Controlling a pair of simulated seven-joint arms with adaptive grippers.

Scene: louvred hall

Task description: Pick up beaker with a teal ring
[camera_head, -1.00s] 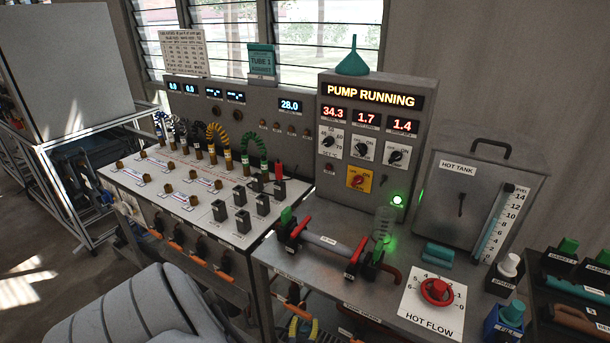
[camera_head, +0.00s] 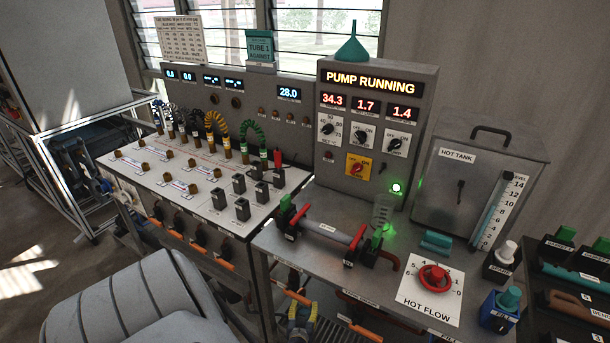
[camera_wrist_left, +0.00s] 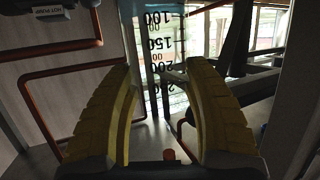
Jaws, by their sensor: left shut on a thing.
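My left gripper (camera_head: 301,314) shows small at the bottom middle of the head view, low in front of the bench's front edge. In the left wrist view its two yellow fingers (camera_wrist_left: 165,105) are on either side of a clear beaker (camera_wrist_left: 160,45) with dark graduation marks, and they are shut on it. The numbers run from 100 at the top to larger ones below. My right gripper is not in view.
The hot flow dial (camera_head: 433,277) and hot tank (camera_head: 470,195) are to the right. Copper pipes (camera_wrist_left: 50,75) run beside the beaker in the wrist view.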

